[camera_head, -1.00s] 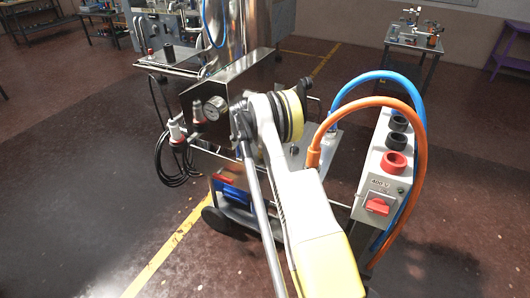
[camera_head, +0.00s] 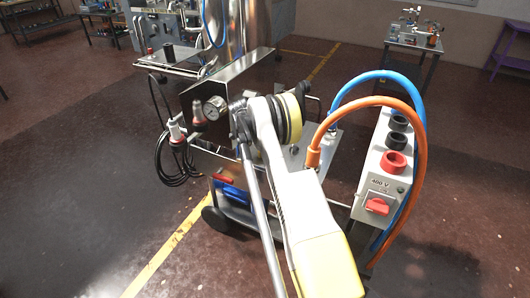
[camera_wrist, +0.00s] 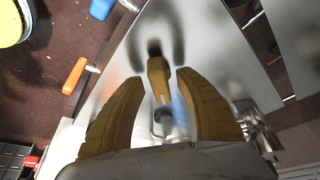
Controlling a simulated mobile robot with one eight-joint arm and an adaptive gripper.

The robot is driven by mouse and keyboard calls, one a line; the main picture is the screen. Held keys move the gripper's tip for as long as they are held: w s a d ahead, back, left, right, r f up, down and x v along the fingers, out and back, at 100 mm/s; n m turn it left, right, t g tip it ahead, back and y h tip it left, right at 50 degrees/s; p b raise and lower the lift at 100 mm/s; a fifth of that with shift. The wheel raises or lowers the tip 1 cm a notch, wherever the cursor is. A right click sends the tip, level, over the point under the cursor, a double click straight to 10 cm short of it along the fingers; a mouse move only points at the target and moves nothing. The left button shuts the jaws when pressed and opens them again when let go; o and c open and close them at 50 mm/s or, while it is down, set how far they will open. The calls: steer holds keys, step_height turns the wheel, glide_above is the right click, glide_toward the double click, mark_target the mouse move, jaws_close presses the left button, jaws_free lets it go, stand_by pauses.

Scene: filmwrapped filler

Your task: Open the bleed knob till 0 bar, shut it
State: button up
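In the wrist view, my gripper (camera_wrist: 158,84) shows two ribbed tan fingers standing apart, with gaps on both sides of a narrow brass-coloured piece (camera_wrist: 158,78). This piece may be the bleed knob or its stem; I cannot tell for sure. A small dark round part (camera_wrist: 163,116) lies just below it, between the fingers. Behind them is a shiny steel panel (camera_wrist: 215,62) with dark, blurred reflections. In the head view, a round pressure gauge (camera_head: 214,107) sits on the steel box, just left of my wrist. Its reading is too small to make out. My arm hides the fingers there.
A steel tank (camera_head: 236,30) stands behind the steel box. On the right is a grey 400 V switch box (camera_head: 371,187) with a red switch. Blue (camera_head: 413,82) and orange (camera_head: 424,150) hoses arch near my arm. Black cable (camera_head: 178,172) hangs at left. Floor at left is clear.

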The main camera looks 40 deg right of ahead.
steer(key=v, duration=1.2)
stand_by(0.3)
